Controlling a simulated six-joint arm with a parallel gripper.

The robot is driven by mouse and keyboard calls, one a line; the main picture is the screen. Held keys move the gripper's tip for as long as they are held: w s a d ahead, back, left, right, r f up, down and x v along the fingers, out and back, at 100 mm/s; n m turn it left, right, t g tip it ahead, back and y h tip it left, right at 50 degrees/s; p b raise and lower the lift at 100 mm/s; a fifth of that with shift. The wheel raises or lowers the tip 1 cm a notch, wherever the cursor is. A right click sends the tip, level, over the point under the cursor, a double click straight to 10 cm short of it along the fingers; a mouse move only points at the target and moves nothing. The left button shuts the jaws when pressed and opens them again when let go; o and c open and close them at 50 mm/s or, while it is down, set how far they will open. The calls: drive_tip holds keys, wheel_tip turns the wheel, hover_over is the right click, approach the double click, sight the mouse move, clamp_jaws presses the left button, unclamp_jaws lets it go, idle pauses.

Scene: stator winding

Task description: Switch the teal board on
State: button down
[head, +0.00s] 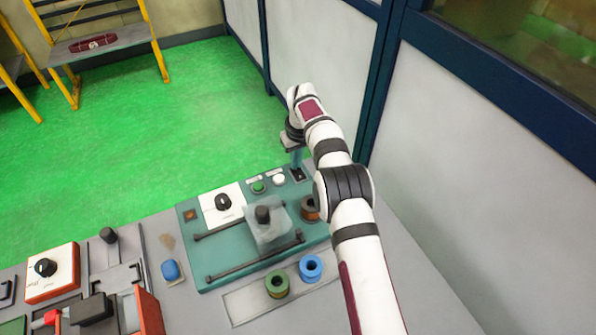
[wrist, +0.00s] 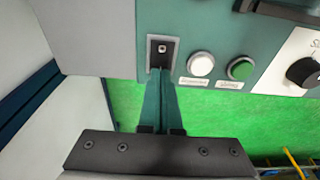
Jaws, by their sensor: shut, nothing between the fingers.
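The teal board (head: 232,262) lies on the grey bench, and part of it shows at the top of the wrist view (wrist: 225,18). A black switch (wrist: 162,50) in a grey plate sits at the board's corner; in the head view the switch (head: 299,175) is at the far right corner. My gripper (wrist: 160,72) is shut and empty, its fingertips right at the edge of the switch plate. Whether they touch the switch, I cannot tell. In the head view my gripper (head: 297,163) points down over that corner. The switch's position is not clear.
Beside the switch are a white button (wrist: 201,64) and a green button (wrist: 240,69). A black knob (head: 223,202) on a white panel and a translucent block (head: 269,236) are on the board. Green and blue spools (head: 277,284) stand in front. A wall panel rises at right.

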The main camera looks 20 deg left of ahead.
drive_tip(key=shift+f, duration=0.35)
drive_tip(key=shift+r, duration=3.55)
